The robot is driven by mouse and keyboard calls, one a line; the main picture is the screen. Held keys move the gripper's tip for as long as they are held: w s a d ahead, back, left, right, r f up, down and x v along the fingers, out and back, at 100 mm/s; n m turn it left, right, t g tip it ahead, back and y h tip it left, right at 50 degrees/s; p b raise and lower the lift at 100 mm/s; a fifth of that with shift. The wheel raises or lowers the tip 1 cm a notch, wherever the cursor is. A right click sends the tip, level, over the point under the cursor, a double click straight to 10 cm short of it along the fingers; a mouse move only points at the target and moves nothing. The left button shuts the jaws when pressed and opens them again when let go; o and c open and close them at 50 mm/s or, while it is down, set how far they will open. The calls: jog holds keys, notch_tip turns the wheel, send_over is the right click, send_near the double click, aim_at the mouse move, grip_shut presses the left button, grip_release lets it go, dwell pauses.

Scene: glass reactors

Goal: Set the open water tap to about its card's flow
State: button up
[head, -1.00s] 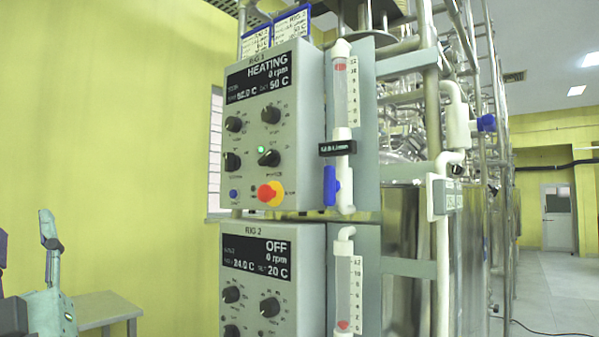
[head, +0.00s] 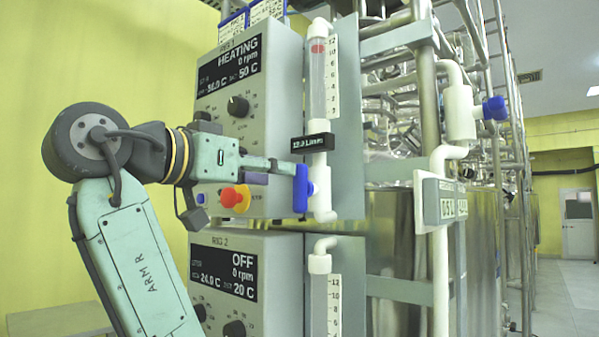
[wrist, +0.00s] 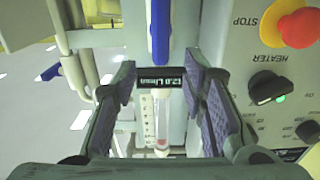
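The blue tap handle (head: 301,188) hangs straight down along the white pipe below the upper flow tube (head: 317,85). The tube's red float sits near the top of its scale. The small black flow display (head: 312,142) seems to read about 12 L/min; it also shows in the wrist view (wrist: 160,80). My gripper (head: 284,170) is beside the handle, at its left in the head view. In the wrist view my gripper (wrist: 160,66) is open, with the blue handle (wrist: 160,30) between and beyond the fingertips, touching neither pad visibly. The cards (head: 266,10) on top are too blurred to read.
The RIG 1 panel (head: 222,120) reads HEATING, with knobs and a red stop button (head: 231,198) close by my gripper. The RIG 2 panel (head: 210,242) below reads OFF. Another blue valve (head: 495,108) and steel pipes stand at the right.

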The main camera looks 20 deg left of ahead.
aim_at(300, 173)
jog(key=p+x, duration=0.1)
jog(key=x, duration=0.7)
jog(key=shift+c, duration=0.2)
grip_shut()
